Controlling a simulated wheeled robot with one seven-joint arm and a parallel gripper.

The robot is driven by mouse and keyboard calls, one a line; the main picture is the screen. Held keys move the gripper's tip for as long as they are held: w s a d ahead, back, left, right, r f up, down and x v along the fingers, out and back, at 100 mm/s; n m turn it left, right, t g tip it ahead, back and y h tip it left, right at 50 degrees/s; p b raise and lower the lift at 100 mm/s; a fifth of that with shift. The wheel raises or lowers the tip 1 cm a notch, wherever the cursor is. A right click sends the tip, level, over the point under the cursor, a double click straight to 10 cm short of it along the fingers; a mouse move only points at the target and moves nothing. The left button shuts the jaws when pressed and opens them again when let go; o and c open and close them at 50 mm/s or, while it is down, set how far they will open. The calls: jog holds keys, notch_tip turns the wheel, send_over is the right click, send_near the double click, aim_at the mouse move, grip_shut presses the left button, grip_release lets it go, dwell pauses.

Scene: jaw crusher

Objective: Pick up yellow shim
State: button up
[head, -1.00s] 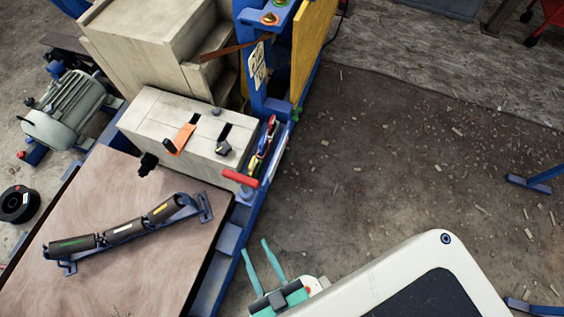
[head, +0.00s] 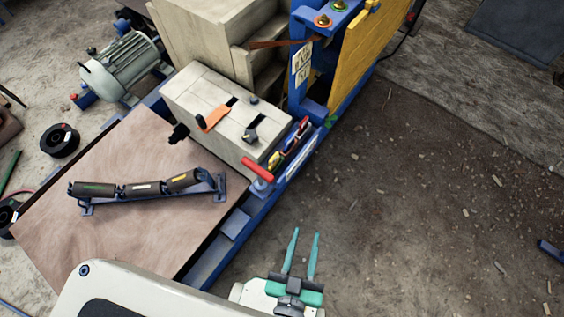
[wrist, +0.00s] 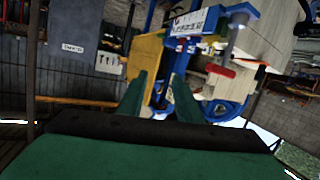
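A small yellow piece (head: 273,158), which may be the yellow shim, shows at the near end of a narrow holder of several coloured pieces on the blue machine frame. It is too small to tell its shape. My gripper (head: 306,235) is open and empty, in front of and below that holder in the head view, well apart from it. In the wrist view my gripper (wrist: 158,92) shows two green fingers spread apart with nothing between them. I cannot pick out the yellow piece in the wrist view.
A red handle (head: 258,169) sits beside the holder. The pale block (head: 200,88) carries an orange piece (head: 213,118) and a dark knob. A roller assembly (head: 140,188) lies on the brown board (head: 130,235). A yellow panel (head: 362,60) stands behind. The floor at right is open.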

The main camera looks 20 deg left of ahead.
jog(key=w+d+r+n+h, duration=0.1)
jog(key=w+d, duration=0.2)
jog(key=w, duration=0.4)
jog(key=w+d+n+t, duration=0.1)
jog(key=w+d+n, duration=0.1)
jog(key=w+d, duration=0.3)
jog(key=w+d+r+n+h, duration=0.1)
jog(key=w+d, duration=0.1)
jog(key=w, duration=0.6)
jog(key=w+d+r+m+g+h, duration=0.2)
jog(key=w+d+r+m+h, duration=0.15)
jog(key=w+r, duration=0.35)
jog(key=w+d+r+m+g+h, duration=0.25)
jog(key=w+d+r+h, duration=0.2)
jog(key=w, duration=0.55)
jog(key=m+g+y, duration=0.4)
jog(key=g+y, duration=0.6)
jog(key=g, duration=0.2)
send_over(274, 157)
jog(key=f, duration=1)
jog(key=w+f, duration=0.1)
jog(key=f, duration=0.4)
jog(key=shift+d+f, duration=0.15)
jog(key=f, duration=0.4)
jog(key=shift+s+f, duration=0.2)
jog(key=shift+s+a+f, duration=0.15)
jog(key=shift+f, duration=1.45)
jog(key=shift+s+a+f, duration=0.1)
jog(key=shift+f, duration=1.45)
